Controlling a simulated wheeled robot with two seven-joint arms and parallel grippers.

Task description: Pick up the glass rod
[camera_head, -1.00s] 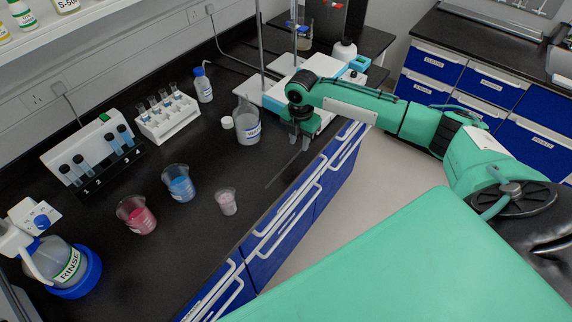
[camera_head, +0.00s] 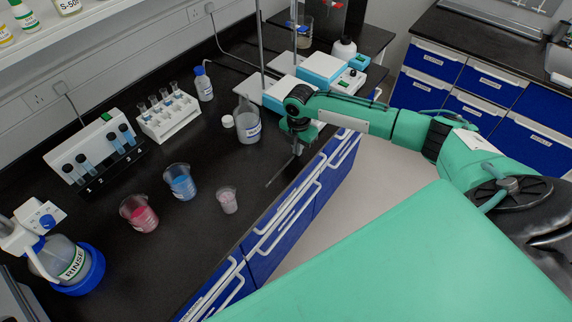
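The glass rod (camera_head: 281,172) is a thin, faint rod lying on the black bench top near its front edge, slanting up to the right. My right gripper (camera_head: 298,149) points down at the rod's upper right end, and its fingers overlap that end in the picture. The fingers are small and dark here, so I cannot tell whether they are closed on the rod. My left gripper is not in view.
Beakers with red (camera_head: 139,214), blue (camera_head: 180,183) and pale pink (camera_head: 228,200) contents stand left of the rod. A labelled clear flask (camera_head: 246,122) stands just left of my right gripper. White hotplate units (camera_head: 283,93) are behind it. Blue drawers (camera_head: 270,247) lie below the bench edge.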

